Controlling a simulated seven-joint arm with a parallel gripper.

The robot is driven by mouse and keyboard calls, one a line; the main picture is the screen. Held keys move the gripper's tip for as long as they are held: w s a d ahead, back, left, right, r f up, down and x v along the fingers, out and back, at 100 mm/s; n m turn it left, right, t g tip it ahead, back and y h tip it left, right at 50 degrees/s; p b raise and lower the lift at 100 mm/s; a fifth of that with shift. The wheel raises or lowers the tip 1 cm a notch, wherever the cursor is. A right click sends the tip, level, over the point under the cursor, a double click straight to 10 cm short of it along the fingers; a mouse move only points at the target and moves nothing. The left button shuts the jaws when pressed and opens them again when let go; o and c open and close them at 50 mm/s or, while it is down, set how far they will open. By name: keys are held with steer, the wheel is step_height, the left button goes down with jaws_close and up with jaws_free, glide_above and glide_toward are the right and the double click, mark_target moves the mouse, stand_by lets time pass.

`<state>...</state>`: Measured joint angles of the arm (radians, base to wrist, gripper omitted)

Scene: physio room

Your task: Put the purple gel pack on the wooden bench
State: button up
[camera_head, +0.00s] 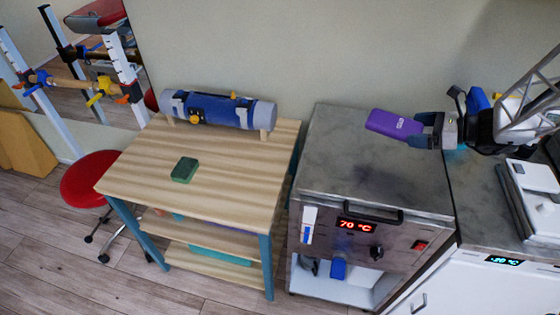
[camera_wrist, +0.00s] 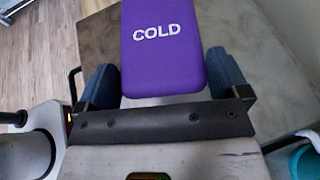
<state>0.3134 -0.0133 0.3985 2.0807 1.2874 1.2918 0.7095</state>
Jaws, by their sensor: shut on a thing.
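The purple gel pack (camera_head: 394,124) is held in the air over the metal top of the heating cabinet, near its right side. My gripper (camera_head: 426,131) is shut on one end of it, and the pack points left. In the wrist view the pack (camera_wrist: 163,45) reads "COLD" and sits between my two blue fingers (camera_wrist: 165,88). The wooden bench (camera_head: 225,190) stands to the left of the cabinet. A dark green block (camera_head: 184,169) lies on its top. A blue and grey cylinder (camera_head: 220,109) rests on wooden supports at the bench's back edge.
The grey cabinet (camera_head: 345,170) shows 70 °C, with a handle (camera_head: 372,212) on its front upper edge. A red stool (camera_head: 89,178) is left of the bench. A white device (camera_head: 530,200) is at right. The bench top is clear at front and right.

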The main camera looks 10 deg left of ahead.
mark_target(366, 122)
steer(key=a+n+g, duration=0.2)
steer(key=a+r+n+g, duration=0.1)
steer(key=a+n+g, duration=0.1)
steer(key=a+g, duration=0.1)
steer(key=a+n+g, duration=0.2)
steer(key=shift+w+a+r+n+g, duration=0.1)
steer(key=shift+a+r+n+g, duration=0.05)
steer(key=shift+n+g, duration=0.2)
steer(key=a+n+g+h, duration=0.2)
steer(key=a+r+n+g+h, duration=0.1)
steer(key=a+n+g+h, duration=0.1)
steer(key=n+g, duration=0.1)
steer(key=a+n+g+h, duration=0.2)
steer(key=n, duration=0.1)
steer(key=shift+s+a+r+g, duration=0.2)
steer(key=shift+a+r+g, duration=0.05)
steer(key=shift+a, duration=0.1)
steer(key=a+r+n+g+h, duration=0.1)
steer(key=a+r+n+h, duration=0.1)
steer(key=a+n+h, duration=0.3)
steer(key=shift+s+a+n+g+h, duration=0.15)
steer(key=shift+a+n+g+h, duration=0.25)
steer(key=shift+n+h, duration=2.1)
steer(key=shift+a+h, duration=0.15)
steer(key=shift+h, duration=0.45)
steer(key=shift+a+r+n+t+h, duration=0.1)
steer(key=shift+a+n+t+h, duration=0.1)
steer(key=shift+n+t+h, duration=0.2)
steer(key=shift+a+n, duration=0.2)
steer(key=shift+n, duration=0.05)
